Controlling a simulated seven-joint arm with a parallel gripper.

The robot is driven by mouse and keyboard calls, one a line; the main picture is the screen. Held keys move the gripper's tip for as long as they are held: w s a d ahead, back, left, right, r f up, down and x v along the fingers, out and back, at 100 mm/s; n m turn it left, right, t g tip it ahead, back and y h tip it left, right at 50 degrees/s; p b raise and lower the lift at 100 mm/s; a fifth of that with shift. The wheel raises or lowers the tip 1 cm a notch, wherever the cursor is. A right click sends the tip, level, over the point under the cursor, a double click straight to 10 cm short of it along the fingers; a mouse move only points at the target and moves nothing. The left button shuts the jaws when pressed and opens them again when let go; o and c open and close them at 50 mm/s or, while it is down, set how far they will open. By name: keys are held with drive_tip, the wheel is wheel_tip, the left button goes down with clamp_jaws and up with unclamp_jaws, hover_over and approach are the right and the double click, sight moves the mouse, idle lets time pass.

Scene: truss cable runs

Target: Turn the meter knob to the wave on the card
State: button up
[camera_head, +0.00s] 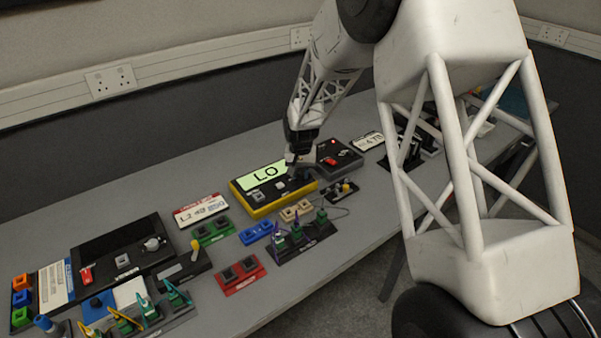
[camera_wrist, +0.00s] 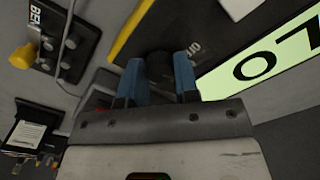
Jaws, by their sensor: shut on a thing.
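The yellow-edged meter (camera_head: 262,206) sits on the bench, its green display (camera_head: 264,174) reading LO. It also shows in the wrist view, with its display (camera_wrist: 270,60) large at the right. My gripper (camera_head: 301,168) is over the meter's right end. In the wrist view its blue fingers (camera_wrist: 157,82) are shut on the dark knob (camera_wrist: 160,66), which they partly hide. The knob's pointer and its marks cannot be read. A white card with a red strip (camera_head: 202,210) lies left of the meter; its small print is unclear. Another white card (camera_head: 367,142) lies behind to the right.
A dark box with a red light (camera_head: 338,157) stands close right of my gripper. A connector block with a yellow plug (camera_head: 343,189) and cable lies in front. Colored switch blocks and a black panel (camera_head: 118,243) fill the left. Bare bench runs along the back.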

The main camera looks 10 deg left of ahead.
sight(301, 174)
drive_tip(key=o, duration=0.9)
drive_tip(key=shift+r, duration=0.1)
drive_tip(key=shift+r, duration=3.8)
drive_tip(key=shift+d+r, duration=0.1)
